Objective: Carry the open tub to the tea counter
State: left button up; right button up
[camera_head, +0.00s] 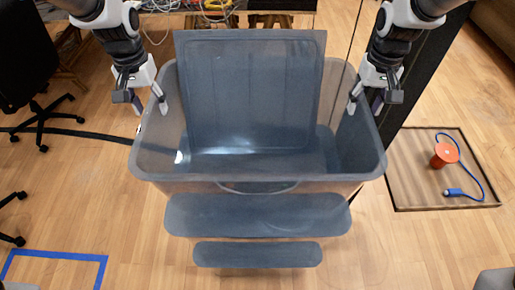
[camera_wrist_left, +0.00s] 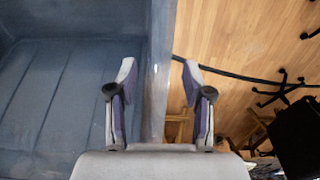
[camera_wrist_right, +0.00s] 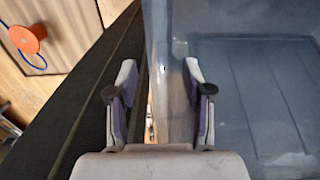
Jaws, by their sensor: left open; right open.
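The open tub (camera_head: 155,160) is large, grey-blue and see-through, upright in the middle of the head view. A flat grey panel (camera_head: 250,90) stands up at its back, rising above the rim. My left gripper (camera_head: 147,103) is open at the tub's left side; in the left wrist view its fingers (camera_wrist_left: 160,72) are on either side of the tub wall (camera_wrist_left: 158,110). My right gripper (camera_head: 365,104) is open at the right side, and its fingers (camera_wrist_right: 159,72) straddle the wall (camera_wrist_right: 180,110) there. I cannot tell whether any finger touches. No tea counter is identifiable.
A surface with tangled cables (camera_head: 215,8) is behind the tub. A tall black object (camera_head: 415,85) stands close to the tub's right side. A low wooden board (camera_head: 420,185) carries an orange spool (camera_head: 445,154) and blue cord. Black chairs (camera_head: 30,60) are at left. Blue tape (camera_head: 60,254) marks the floor.

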pick_arm(q)
jog(key=shift+s+f, duration=0.25)
jog(key=shift+f, duration=0.25)
pick_arm(e)
jog(key=shift+s+f, duration=0.25)
jog(key=shift+f, duration=0.25)
pick_arm(q)
jog(key=shift+w+f, duration=0.1)
pick_arm(e)
jog(key=shift+w, duration=0.1)
pick_arm(q)
jog(key=shift+c, duration=0.3)
pick_arm(e)
jog(key=shift+f, duration=0.1)
jog(key=shift+c, duration=0.3)
pick_arm(q)
grip_shut()
pick_arm(e)
grip_shut()
